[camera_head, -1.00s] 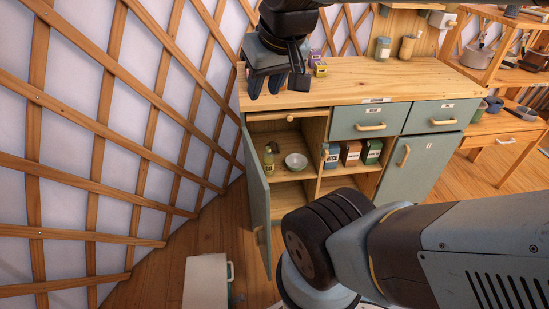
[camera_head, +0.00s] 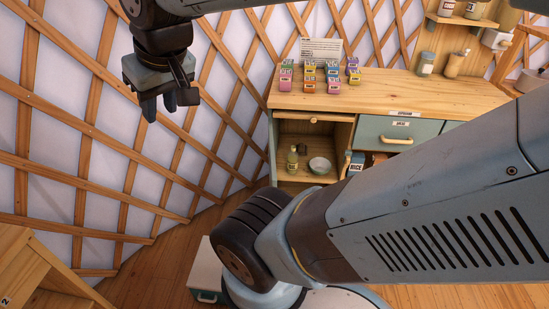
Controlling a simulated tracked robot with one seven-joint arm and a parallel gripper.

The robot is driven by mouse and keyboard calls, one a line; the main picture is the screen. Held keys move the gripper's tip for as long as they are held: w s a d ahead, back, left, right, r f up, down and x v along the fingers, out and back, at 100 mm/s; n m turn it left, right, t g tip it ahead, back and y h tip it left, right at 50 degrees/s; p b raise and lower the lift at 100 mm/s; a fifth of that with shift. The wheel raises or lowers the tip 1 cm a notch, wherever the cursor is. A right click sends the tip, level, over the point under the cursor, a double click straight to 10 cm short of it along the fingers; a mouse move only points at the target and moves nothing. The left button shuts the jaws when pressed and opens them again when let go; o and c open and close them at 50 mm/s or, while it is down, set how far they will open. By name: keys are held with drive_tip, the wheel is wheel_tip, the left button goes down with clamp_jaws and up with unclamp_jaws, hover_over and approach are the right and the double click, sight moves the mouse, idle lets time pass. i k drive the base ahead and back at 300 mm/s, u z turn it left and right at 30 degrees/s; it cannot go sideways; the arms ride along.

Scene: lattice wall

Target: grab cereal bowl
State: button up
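The cereal bowl, a small pale bowl (camera_head: 320,166), sits on a shelf inside the open left compartment of the wooden cabinet (camera_head: 420,104). A green bottle (camera_head: 293,158) stands just left of it. My gripper (camera_head: 160,106) hangs at the upper left, in front of the lattice wall, pointing down. It is well left of the bowl and higher, apart from everything. Its dark fingers show close together from this side, and I cannot tell the gap between them. My arm covers the lower right of the cabinet.
Several small coloured boxes (camera_head: 310,78) and a white card (camera_head: 321,50) stand on the cabinet top. Jars (camera_head: 426,64) stand further right. The lattice wall (camera_head: 100,130) fills the left. A wooden unit (camera_head: 40,270) is at lower left, and a white box (camera_head: 204,280) is on the floor.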

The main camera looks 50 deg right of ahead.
sight(318, 166)
drive_tip(key=u, duration=0.3)
drive_tip(key=k, duration=2.25)
drive_tip(key=z, duration=1.5)
drive_tip(key=i, duration=1.05)
